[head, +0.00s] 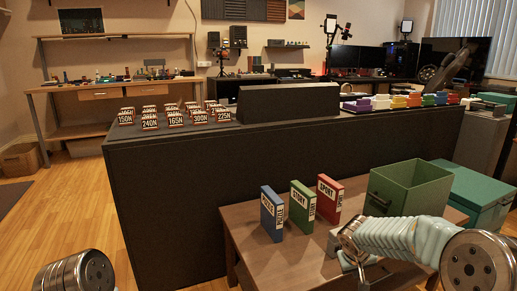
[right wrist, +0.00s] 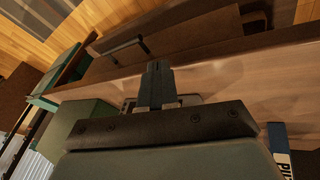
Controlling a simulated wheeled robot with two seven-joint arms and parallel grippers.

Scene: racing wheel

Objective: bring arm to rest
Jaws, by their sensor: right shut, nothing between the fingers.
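My right arm comes in from the right in the head view. Its gripper (head: 362,272) is over the wooden table, in front of the green bin. In the right wrist view the two fingers of this gripper (right wrist: 158,84) are together, with nothing between them. Whether the gripper touches the table cannot be told. Of my left arm only a metal joint shows at the lower left of the head view; its gripper is out of the picture.
A blue book (head: 272,213), a green book (head: 303,206) and a red book (head: 329,198) stand upright on the wooden table (head: 265,262). The open green bin (head: 408,190) stands right of them. A long black counter (head: 180,190) is behind.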

